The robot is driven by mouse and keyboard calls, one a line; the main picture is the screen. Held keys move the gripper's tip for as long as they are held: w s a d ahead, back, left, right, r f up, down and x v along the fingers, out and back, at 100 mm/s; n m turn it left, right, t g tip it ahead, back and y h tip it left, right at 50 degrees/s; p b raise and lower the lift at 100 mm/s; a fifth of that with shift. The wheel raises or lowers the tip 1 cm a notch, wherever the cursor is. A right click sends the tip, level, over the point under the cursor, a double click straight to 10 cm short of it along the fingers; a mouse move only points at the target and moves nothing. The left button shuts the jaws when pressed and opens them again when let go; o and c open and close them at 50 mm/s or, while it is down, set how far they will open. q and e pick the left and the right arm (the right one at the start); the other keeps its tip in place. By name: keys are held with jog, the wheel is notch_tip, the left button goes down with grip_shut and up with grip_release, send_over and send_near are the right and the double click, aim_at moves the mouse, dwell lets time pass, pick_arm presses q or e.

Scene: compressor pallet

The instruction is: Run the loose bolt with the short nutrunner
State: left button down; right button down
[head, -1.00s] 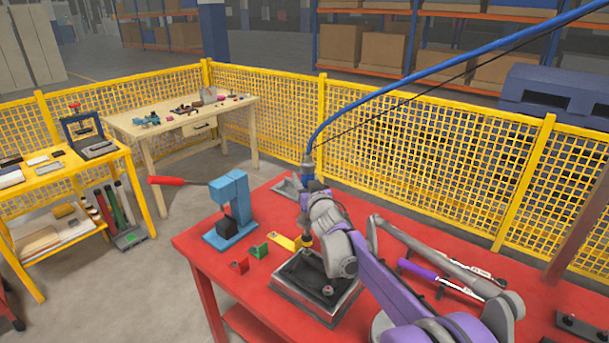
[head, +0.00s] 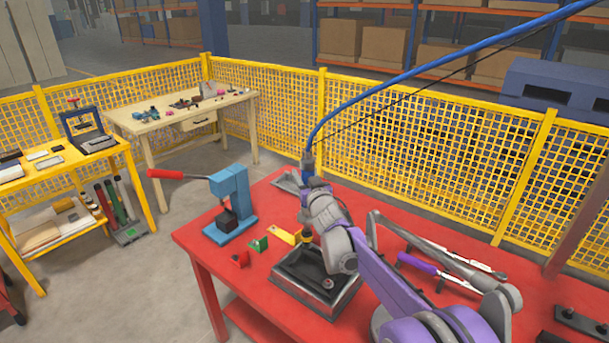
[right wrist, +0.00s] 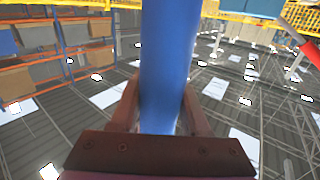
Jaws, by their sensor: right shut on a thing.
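My right gripper (head: 312,188) is shut on the nutrunner (head: 307,168), a blue-topped upright tool hanging on a blue hose. The right wrist view shows my right gripper's brown fingers (right wrist: 160,112) on either side of its blue body (right wrist: 168,55). A small bolt-like piece (head: 327,283) stands near the fixture's front right. Whether the nutrunner's tip touches anything is hidden. My left gripper is out of view.
A blue press (head: 233,200) with a red handle stands left of the fixture. A dark block (head: 580,322) is at the right edge.

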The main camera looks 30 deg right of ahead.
jog(key=shift+s+f+b, duration=0.1)
jog(key=shift+f+b, duration=1.1)
jog(key=shift+f, duration=1)
dwell(2.1)
jog(key=shift+r, duration=0.15)
jog(key=shift+r, duration=0.4)
jog(key=shift+r+p, duration=1)
jog(key=shift+r, duration=1.05)
